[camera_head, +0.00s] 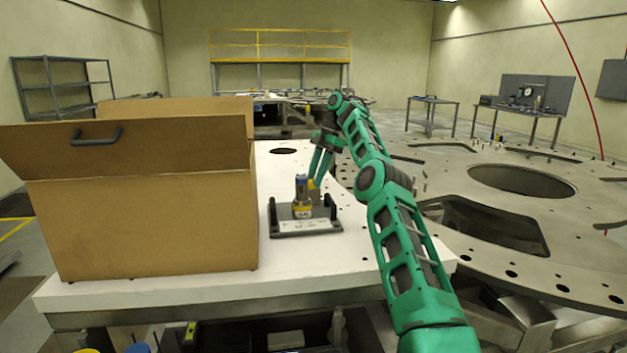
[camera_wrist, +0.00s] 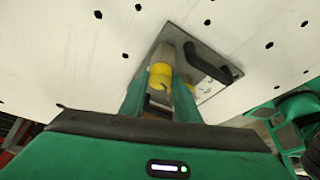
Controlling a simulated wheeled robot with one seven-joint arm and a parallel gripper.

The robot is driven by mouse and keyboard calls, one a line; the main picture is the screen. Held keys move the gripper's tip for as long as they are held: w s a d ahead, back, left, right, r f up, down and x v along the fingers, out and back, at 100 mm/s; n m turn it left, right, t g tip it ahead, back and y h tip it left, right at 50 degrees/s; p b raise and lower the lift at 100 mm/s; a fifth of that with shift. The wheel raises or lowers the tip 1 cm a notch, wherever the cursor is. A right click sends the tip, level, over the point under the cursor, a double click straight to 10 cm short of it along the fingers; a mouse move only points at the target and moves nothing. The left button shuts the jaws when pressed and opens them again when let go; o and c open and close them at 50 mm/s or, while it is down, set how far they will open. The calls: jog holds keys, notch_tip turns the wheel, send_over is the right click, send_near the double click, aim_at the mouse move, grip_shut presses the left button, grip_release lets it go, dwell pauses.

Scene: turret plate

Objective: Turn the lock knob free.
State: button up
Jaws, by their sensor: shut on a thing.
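A small fixture (camera_head: 285,228) with a grey base plate and black handles stands on the white table. On it stands an upright metal cylinder with a blue top and a yellow band (camera_head: 302,196).
A large open cardboard box (camera_head: 150,220) stands close left of the fixture. The white table (camera_head: 330,262) is bare in front. A big metal turret plate (camera_head: 480,225) with openings lies to the right, beyond my arm.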

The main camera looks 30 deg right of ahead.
jog(key=shift+w+r, duration=0.15)
jog(key=shift+r, duration=0.05)
jog(key=o, duration=1)
jog(key=shift+o, duration=0.2)
jog(key=shift+f, duration=0.1)
